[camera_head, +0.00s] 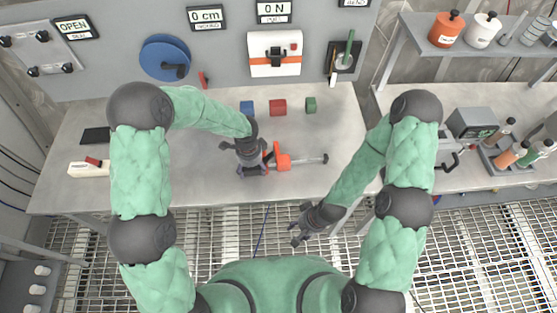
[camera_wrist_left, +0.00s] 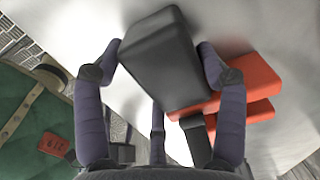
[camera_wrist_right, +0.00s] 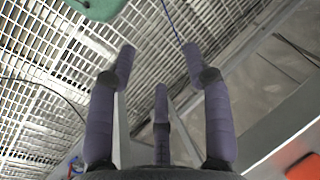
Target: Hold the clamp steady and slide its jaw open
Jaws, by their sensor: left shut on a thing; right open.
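My left gripper (camera_head: 251,166) is shut on the clamp's dark left-hand part. In the left wrist view its fingers stand on both sides of a dark block (camera_wrist_left: 165,60), with the orange jaw (camera_wrist_left: 248,85) beside it. My right gripper (camera_head: 306,225) is open and empty in front of the table's front edge. The right wrist view shows its spread fingers (camera_wrist_right: 160,75) over floor grating.
Blue (camera_head: 247,107), red (camera_head: 278,107) and green (camera_head: 310,104) blocks stand behind the clamp. A white block with a red part (camera_head: 88,168) lies at the left. A grey device (camera_head: 472,122) and bottles stand on the right table. The table right of the knob is clear.

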